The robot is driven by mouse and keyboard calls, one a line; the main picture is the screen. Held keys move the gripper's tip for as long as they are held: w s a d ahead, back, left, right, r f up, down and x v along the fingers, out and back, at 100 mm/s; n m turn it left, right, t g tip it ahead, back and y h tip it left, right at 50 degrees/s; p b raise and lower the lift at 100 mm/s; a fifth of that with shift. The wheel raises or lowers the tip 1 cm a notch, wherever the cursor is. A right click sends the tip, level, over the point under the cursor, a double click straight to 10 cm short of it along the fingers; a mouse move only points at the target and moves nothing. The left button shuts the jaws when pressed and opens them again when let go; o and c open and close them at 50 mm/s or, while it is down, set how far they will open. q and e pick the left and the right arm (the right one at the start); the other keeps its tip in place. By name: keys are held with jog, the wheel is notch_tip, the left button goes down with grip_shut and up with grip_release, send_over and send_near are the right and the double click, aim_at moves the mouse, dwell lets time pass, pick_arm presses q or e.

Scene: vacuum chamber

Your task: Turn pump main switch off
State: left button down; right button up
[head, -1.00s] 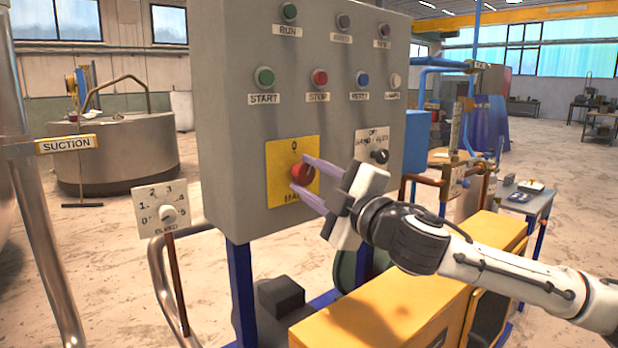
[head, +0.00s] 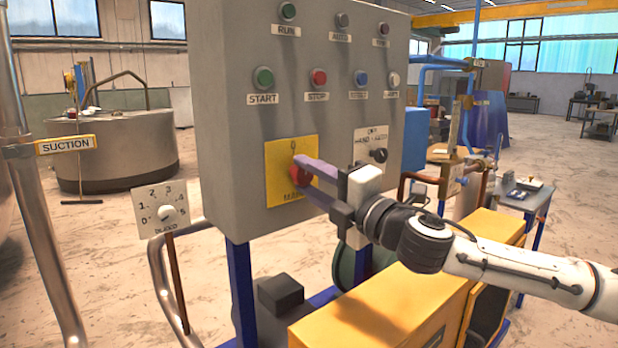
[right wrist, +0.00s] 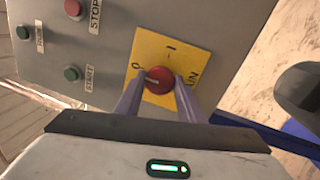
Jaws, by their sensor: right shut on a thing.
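The pump main switch is a red round knob (head: 298,175) on a yellow plate (head: 280,188) low on the grey control panel (head: 225,130). In the right wrist view the red knob (right wrist: 159,80) sits between the two purple fingers, with a pale mark pointing left towards the 0; the I is at the plate's top. My right gripper (head: 302,174) is shut on the knob, one finger on each side, and covers part of it in the head view. My left gripper is not in view.
A HAND-AUTO selector (head: 379,155) sits right of the yellow plate. Green START (head: 263,78) and red STOP (head: 319,78) buttons are above. A bleed dial (head: 167,213) stands lower left. A yellow housing (head: 400,300) lies below my right arm.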

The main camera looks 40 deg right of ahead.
jog(key=shift+r, duration=0.15)
jog(key=o, duration=1)
jog(key=shift+s+d+f+b, duration=0.15)
jog(key=shift+s+f+b, duration=0.15)
jog(key=shift+b, duration=0.15)
jog(key=s+b, duration=0.1)
jog(key=b, duration=0.1)
jog(key=s+b, duration=0.2)
jog(key=shift+f, duration=0.3)
jog(key=b, duration=0.5)
send_near(306, 177)
jog(key=shift+s, duration=0.7)
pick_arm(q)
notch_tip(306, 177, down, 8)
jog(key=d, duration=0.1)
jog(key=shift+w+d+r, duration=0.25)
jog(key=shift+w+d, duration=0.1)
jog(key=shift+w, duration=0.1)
pick_arm(e)
jog(key=shift+r, duration=0.2)
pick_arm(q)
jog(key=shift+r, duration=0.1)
